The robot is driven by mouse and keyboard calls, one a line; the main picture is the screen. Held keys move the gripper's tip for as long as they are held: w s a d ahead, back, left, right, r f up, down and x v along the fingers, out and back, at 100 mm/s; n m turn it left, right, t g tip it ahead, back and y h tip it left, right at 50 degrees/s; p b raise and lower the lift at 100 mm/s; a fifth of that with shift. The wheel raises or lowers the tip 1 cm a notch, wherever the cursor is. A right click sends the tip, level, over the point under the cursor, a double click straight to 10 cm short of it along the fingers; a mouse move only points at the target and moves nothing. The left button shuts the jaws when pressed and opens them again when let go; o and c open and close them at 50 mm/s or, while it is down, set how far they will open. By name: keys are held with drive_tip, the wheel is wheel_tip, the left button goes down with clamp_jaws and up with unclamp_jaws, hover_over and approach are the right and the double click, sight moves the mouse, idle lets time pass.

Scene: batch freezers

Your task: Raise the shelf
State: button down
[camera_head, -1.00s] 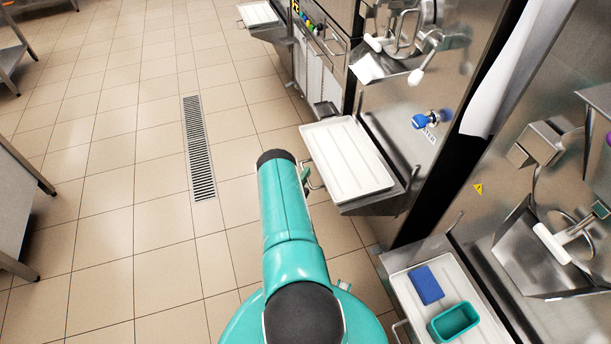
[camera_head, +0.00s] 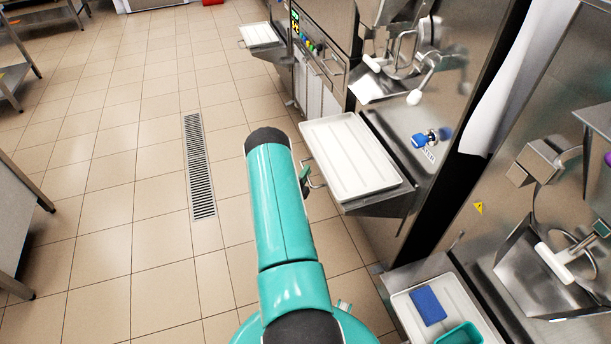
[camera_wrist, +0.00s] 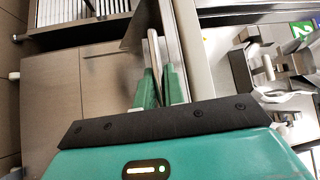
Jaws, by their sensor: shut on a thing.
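The shelf (camera_head: 352,158) is a white-topped metal fold-out on the front of the middle freezer, with a bar handle (camera_head: 316,183) along its free left edge. It looks slightly tilted, its free edge raised. My gripper (camera_head: 305,180) is at that edge, mostly hidden behind my teal arm. In the wrist view my gripper's green fingers (camera_wrist: 160,88) are closed around the upright metal handle bar (camera_wrist: 153,48). The contact itself is partly hidden by the dark gripper body.
A lower shelf at bottom right holds a blue sponge (camera_head: 428,306) and a teal bin (camera_head: 460,335). Another shelf (camera_head: 260,34) stands farther back. Tiled floor with a drain (camera_head: 199,166) is open to the left.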

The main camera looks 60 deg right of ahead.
drive_tip(key=shift+w+r, duration=0.1)
drive_tip(key=shift+r, duration=0.2)
drive_tip(key=c, duration=1.5)
unclamp_jaws()
drive_tip(key=shift+r, duration=0.1)
drive_tip(key=shift+a+f, duration=0.25)
drive_tip(key=shift+a, duration=0.05)
drive_tip(key=a, duration=0.4)
drive_tip(key=a+f, duration=0.1)
drive_tip(key=a, duration=0.8)
drive_tip(key=shift+f, duration=0.3)
